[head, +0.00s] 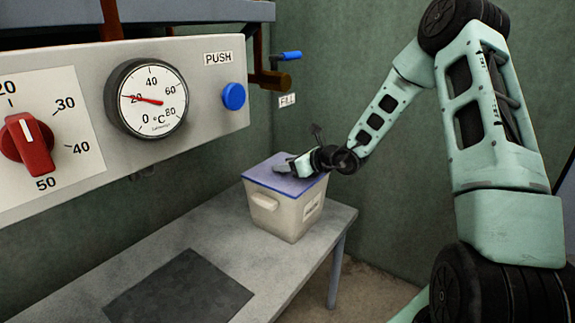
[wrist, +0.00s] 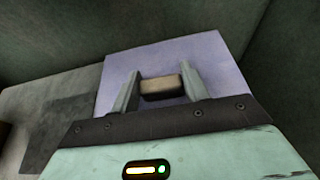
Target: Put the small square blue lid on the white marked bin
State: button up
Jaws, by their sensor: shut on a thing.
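The white bin (head: 282,214) stands on the grey table under the panel, with a handle on its side and a marked label on its right face. The square blue lid (head: 262,178) lies over the bin's top and appears seated on the rim. My gripper (head: 287,166) is over the lid. In the wrist view the two fingers of my gripper (wrist: 161,92) are either side of the lid's tan block handle (wrist: 162,87), shut on it. The blue-violet lid (wrist: 205,53) fills the area behind the fingers. The rim below the lid is hidden in the wrist view.
The grey table (head: 312,252) has a dark square patch (head: 180,290) at its front, with clear room there. A control panel (head: 225,112) with a dial gauge (head: 146,98), red knob (head: 27,138) and blue push button (head: 233,96) overhangs the left. A blue-handled valve (head: 287,56) is above the bin.

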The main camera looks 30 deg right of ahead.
jog(key=o, duration=1.2)
jog(key=shift+f, duration=0.1)
jog(key=shift+s, duration=0.15)
jog(key=p+v, duration=0.2)
jog(key=v, duration=1.5)
